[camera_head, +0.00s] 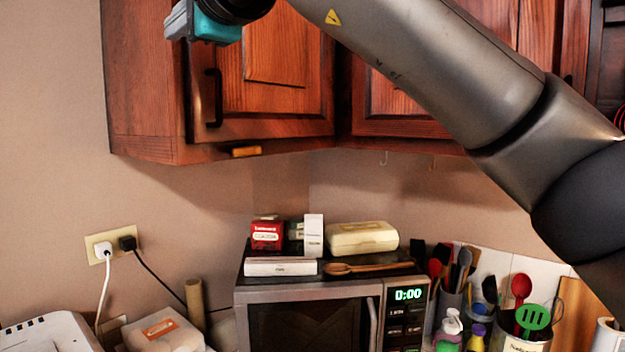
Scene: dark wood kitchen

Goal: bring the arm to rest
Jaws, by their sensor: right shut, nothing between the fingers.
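My right arm comes in from the right and crosses the upper part of the head view, in front of the wooden wall cabinets. My right gripper (179,22), grey and teal, is at the top left, in front of the upper left cabinet (140,85) and above its dark door handle (212,97). Its fingers are shut with nothing between them. The gripper is apart from the handle in the picture; whether it touches the cabinet higher up I cannot tell. My left gripper is not in view.
Below stands a microwave (310,291) with small boxes, a yellowish case (362,238) and wooden spoons on top. Utensil holders (521,338) stand at the right. A wall socket (113,245) with two plugs is at the left. The wall between cabinets and microwave is clear.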

